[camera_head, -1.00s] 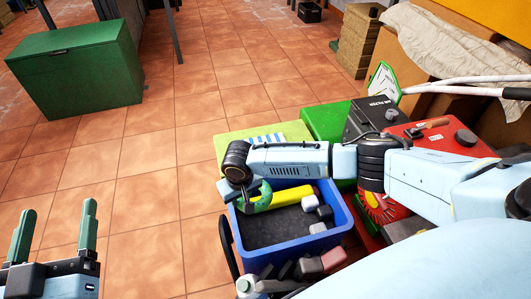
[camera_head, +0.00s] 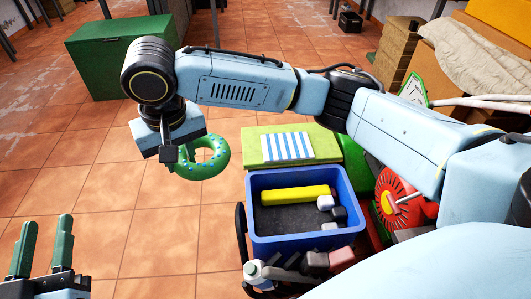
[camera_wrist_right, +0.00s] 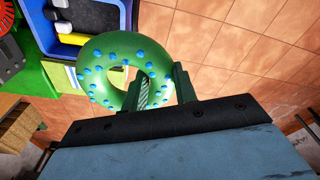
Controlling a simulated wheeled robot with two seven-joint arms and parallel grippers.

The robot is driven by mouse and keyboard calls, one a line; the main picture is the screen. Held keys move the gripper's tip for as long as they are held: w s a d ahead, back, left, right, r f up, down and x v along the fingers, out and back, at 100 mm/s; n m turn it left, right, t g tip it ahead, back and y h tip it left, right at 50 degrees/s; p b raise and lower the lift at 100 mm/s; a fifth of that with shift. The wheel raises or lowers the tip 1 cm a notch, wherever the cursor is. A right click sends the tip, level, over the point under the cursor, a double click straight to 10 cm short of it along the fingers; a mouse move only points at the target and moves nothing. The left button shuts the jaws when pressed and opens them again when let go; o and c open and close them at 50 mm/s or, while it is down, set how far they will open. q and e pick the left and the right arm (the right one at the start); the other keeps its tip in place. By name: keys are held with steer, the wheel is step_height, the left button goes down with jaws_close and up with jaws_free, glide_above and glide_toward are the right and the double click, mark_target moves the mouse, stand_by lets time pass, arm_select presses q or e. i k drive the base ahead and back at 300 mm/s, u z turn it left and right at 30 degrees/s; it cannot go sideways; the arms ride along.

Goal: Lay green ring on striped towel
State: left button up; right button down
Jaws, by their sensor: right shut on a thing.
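The green ring (camera_head: 209,160) has blue dots and hangs from my right gripper (camera_head: 177,150), left of the blue crate in the head view. In the right wrist view the ring (camera_wrist_right: 95,65) is held at its tube by my right gripper (camera_wrist_right: 162,85), one finger passing through its hole. The striped towel (camera_head: 287,147), blue and white, lies flat on a yellow-green surface (camera_head: 254,158) behind the crate. The ring is apart from the towel, to its left. My left gripper (camera_head: 42,246) is at the lower left, open and empty, its fingers pointing up.
The blue crate (camera_head: 305,243) holds a yellow bar (camera_head: 295,195) and several small blocks. A spray bottle (camera_head: 256,272) and a red disc (camera_head: 398,200) are close by. A green chest (camera_head: 115,57) stands at the back left. Tiled floor lies open at the left.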

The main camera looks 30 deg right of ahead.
mark_target(287, 145)
steer(key=u, duration=0.8)
steer(key=k, duration=1.1)
steer(key=u, duration=0.7)
steer(key=i, duration=1)
steer(key=z, duration=0.55)
steer(key=i, duration=2)
steer(key=z, duration=0.9)
steer(key=i, duration=1.75)
steer(key=z, duration=1.8)
steer(key=i, duration=1.05)
steer(key=z, duration=1.5)
steer(key=i, duration=1.15)
steer(key=z, duration=0.4)
